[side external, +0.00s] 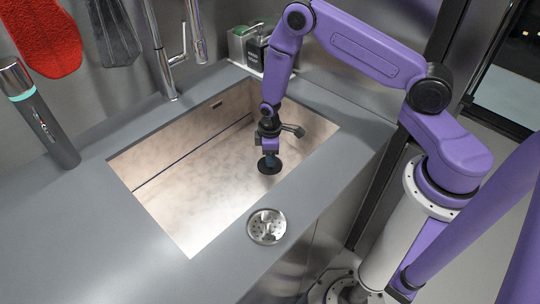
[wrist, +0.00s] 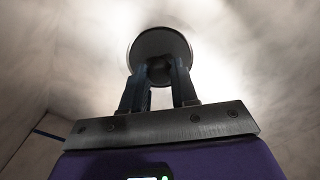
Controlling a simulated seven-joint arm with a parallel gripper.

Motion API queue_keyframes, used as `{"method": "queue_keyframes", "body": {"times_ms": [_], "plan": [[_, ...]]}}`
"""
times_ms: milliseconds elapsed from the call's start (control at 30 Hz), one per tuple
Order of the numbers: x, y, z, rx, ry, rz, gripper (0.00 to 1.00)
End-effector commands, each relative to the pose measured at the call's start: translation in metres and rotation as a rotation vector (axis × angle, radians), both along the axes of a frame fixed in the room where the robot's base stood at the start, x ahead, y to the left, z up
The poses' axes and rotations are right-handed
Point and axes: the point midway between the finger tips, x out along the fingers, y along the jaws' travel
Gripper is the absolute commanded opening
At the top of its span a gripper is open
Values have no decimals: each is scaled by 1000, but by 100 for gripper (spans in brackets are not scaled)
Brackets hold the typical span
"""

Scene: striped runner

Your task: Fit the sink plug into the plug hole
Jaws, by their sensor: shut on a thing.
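The sink plug (side external: 270,166) is a dark round disc with a short knob, inside the pale sink basin (side external: 190,185). It also shows in the wrist view (wrist: 160,42), beyond my fingers. My gripper (side external: 269,153) points down into the basin and is shut on the knob of the plug; its fingers show in the wrist view (wrist: 160,76). The disc sits below the fingertips, over the basin's right part. I cannot tell how far it is above the basin floor. I do not see the plug hole in either view.
A round perforated metal strainer (side external: 267,227) lies on the grey counter (side external: 90,240) in front of the basin. A tap (side external: 165,70) stands behind it. A dark bottle (side external: 40,118) is at left; a caddy with containers (side external: 247,47) is at the back. Basin walls surround my gripper.

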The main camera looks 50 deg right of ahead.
Motion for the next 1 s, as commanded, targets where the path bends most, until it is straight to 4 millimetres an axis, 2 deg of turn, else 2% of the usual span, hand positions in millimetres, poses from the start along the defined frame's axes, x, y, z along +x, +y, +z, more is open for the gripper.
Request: {"method": "queue_keyframes", "body": {"times_ms": [333, 367, 433, 767, 1000], "plan": [[0, 0, -3, 0, 0, 0, 0], [0, 0, -3, 0, 0, 0, 32], [0, 0, -3, 1, -1, 0, 54], [0, 0, -1, 1, -1, 0, 54], [1, 0, 21, 1, -2, 0, 54]]}}
